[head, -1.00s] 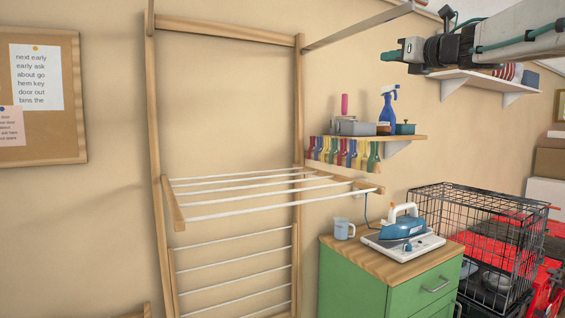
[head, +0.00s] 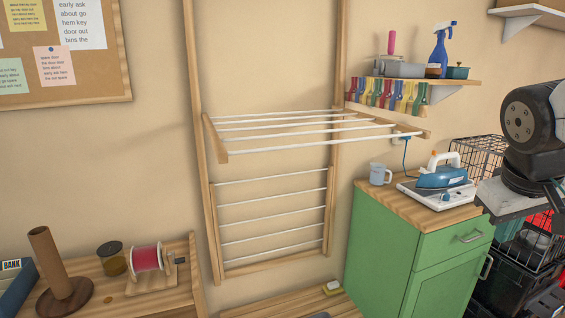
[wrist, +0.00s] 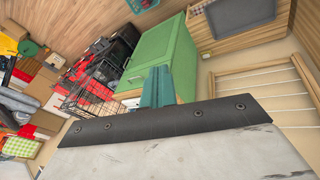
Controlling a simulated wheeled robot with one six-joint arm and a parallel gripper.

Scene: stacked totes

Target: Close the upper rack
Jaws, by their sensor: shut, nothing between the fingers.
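The upper rack (head: 310,137) is a wooden frame with several white rungs. It is folded out from the wall-mounted wooden drying frame (head: 192,60) and sticks out roughly level. The lower rack (head: 272,212) hangs below it, flat against the frame. My gripper (wrist: 158,84) shows in the wrist view as teal fingers, shut and empty, with the green cabinet behind them. In the head view my arm is at the right edge and the fingers are out of sight. Wooden-framed rungs also show at the right of the wrist view; I cannot tell which rack they belong to.
A shelf (head: 465,82) with a spray bottle and hanging coloured clips is right of the frame. Below, a green cabinet (head: 400,255) carries an iron (head: 440,180) and a mug (head: 380,174). A wire crate (head: 475,155) stands behind my arm. A wooden bench (head: 100,285) is at lower left.

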